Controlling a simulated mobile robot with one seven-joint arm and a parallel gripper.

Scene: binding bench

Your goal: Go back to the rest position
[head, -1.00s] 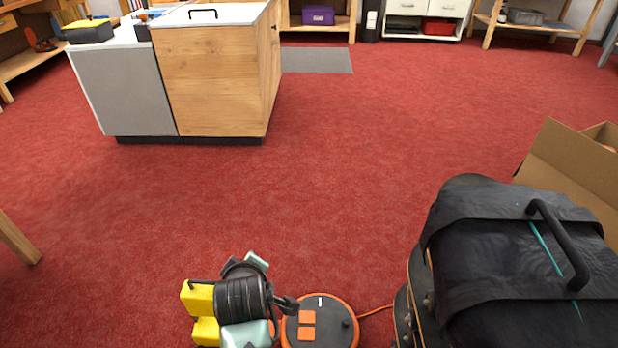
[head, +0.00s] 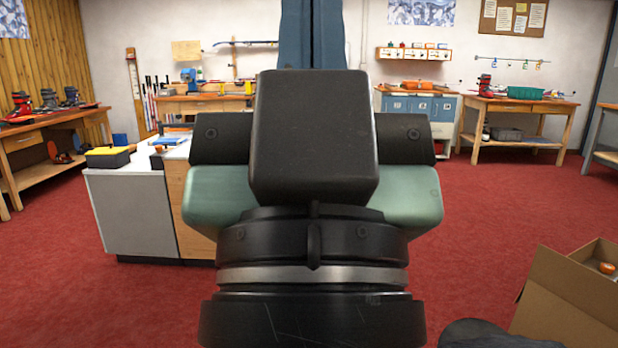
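A large black and pale green part of my arm with a silver ring fills the middle of the head view, close to the camera. The wide green body with the black block in front of it appears to be the back of my gripper (head: 313,140). No fingers show, so I cannot see whether it is open or shut, or whether it holds anything.
A wood and grey cabinet (head: 130,212) with a yellow-black box (head: 108,157) on top stands at the left. An open cardboard box (head: 572,300) is at the lower right, beside a dark object cut by the frame. Benches line the back wall. Red carpet (head: 500,215) is clear at the right.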

